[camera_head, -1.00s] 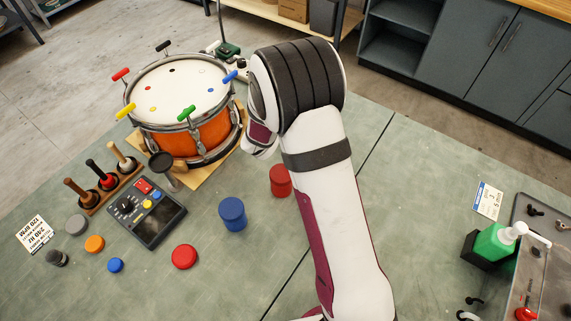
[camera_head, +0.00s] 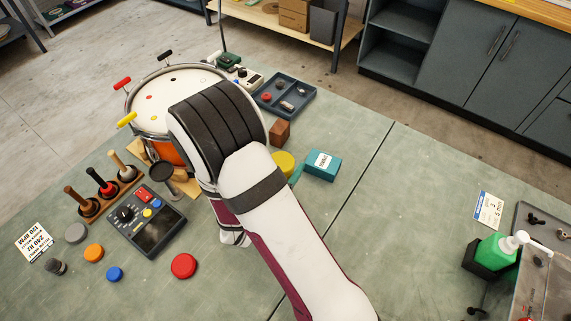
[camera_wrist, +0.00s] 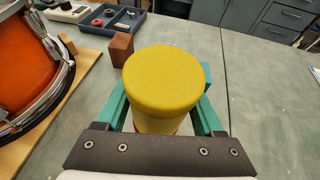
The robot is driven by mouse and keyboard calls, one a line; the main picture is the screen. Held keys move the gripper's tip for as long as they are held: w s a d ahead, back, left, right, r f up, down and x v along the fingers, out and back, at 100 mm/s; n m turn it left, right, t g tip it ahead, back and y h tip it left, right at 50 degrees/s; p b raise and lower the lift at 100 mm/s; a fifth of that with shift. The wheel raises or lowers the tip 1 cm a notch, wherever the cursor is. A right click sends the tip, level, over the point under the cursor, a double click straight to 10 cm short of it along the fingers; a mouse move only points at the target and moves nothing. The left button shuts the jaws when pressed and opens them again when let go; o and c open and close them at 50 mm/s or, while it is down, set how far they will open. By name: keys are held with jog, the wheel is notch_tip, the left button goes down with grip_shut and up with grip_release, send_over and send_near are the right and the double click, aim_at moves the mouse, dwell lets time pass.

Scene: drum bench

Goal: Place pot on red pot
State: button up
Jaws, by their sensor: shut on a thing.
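The pot is a yellow cylinder (camera_wrist: 162,82) between the two green fingers of my gripper (camera_wrist: 163,100) in the wrist view. My gripper is shut on it. In the head view part of the yellow pot (camera_head: 283,163) shows just right of my arm, with a bit of green finger beside it. The red pot is hidden behind my arm in the head view. A thin reddish sliver shows under the yellow pot in the wrist view; I cannot tell whether it is the red pot or whether they touch.
A teal box (camera_head: 322,165) and a brown block (camera_head: 279,132) stand near the yellow pot. The drum (camera_head: 150,95) is to the left. A flat red disc (camera_head: 184,265) and a control box (camera_head: 147,220) lie at front left. The table right of the seam is mostly clear.

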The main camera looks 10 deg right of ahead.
jog(key=shift+f, duration=0.15)
jog(key=o, duration=1.5)
jog(key=shift+c, duration=0.2)
